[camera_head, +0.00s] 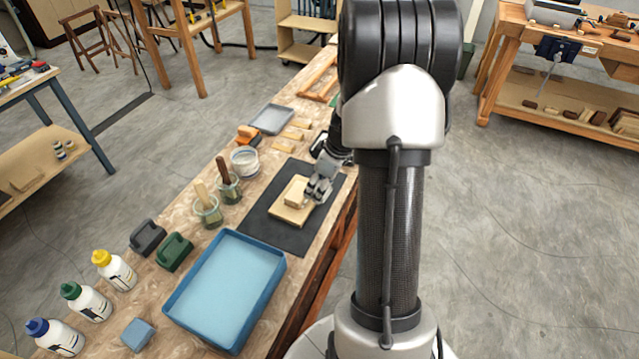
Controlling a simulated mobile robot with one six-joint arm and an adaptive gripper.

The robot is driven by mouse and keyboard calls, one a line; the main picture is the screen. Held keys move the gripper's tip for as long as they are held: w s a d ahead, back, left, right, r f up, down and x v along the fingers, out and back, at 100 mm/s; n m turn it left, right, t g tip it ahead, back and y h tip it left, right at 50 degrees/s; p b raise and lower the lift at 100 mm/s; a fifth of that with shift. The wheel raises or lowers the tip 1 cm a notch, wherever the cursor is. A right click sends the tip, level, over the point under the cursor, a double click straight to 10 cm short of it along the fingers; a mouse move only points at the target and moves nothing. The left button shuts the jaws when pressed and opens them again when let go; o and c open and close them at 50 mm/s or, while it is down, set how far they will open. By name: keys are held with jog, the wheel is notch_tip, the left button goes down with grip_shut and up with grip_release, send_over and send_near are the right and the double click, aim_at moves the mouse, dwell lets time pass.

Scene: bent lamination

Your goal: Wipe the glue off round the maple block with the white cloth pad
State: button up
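A pale wooden block (294,189), which looks like the maple block, sits on a flat light wood piece (287,215) on a dark mat (259,219). My gripper (314,197) is low over the mat, at the right side of this block. It overlaps the block's right edge in the picture, and I cannot tell whether it touches. The fingertips are too small and partly hidden to show if they are open or shut, or if they hold anything. I cannot make out a white cloth pad.
A blue tray (270,301) is at the bench's near end. Two glass jars (208,214) with tools and a white tub (244,161) stand left of the mat. Several glue bottles (88,303) line the left edge. A grey tray (271,119) lies farther back.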

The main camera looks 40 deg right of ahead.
jog(key=b+x, duration=0.1)
jog(key=x, duration=0.1)
jog(key=b+x, duration=0.1)
jog(key=x, duration=0.2)
jog(key=b+x, duration=0.1)
jog(key=x, duration=0.2)
jog(key=shift+s+d+f, duration=0.1)
jog(key=shift+s+f, duration=0.05)
jog(key=shift+s, duration=0.2)
jog(key=shift+w+d+f, duration=0.15)
jog(key=shift+w+f, duration=0.1)
jog(key=d, duration=0.2)
jog(key=w+d, duration=0.1)
jog(key=d, duration=0.1)
jog(key=shift+w+d, duration=0.2)
jog(key=shift+w, duration=0.05)
jog(key=shift+s+a+r+b, duration=0.1)
jog(key=shift+s+a+b, duration=0.2)
jog(key=shift+a+b, duration=0.35)
jog(key=shift+s+a+b, duration=0.25)
jog(key=shift+a+b, duration=0.05)
jog(key=shift+a, duration=0.65)
jog(key=shift+s+a+b, duration=0.3)
jog(key=shift+a+b, duration=0.2)
jog(key=shift+a, duration=0.3)
jog(key=shift+f, duration=0.3)
jog(key=shift+d, duration=0.15)
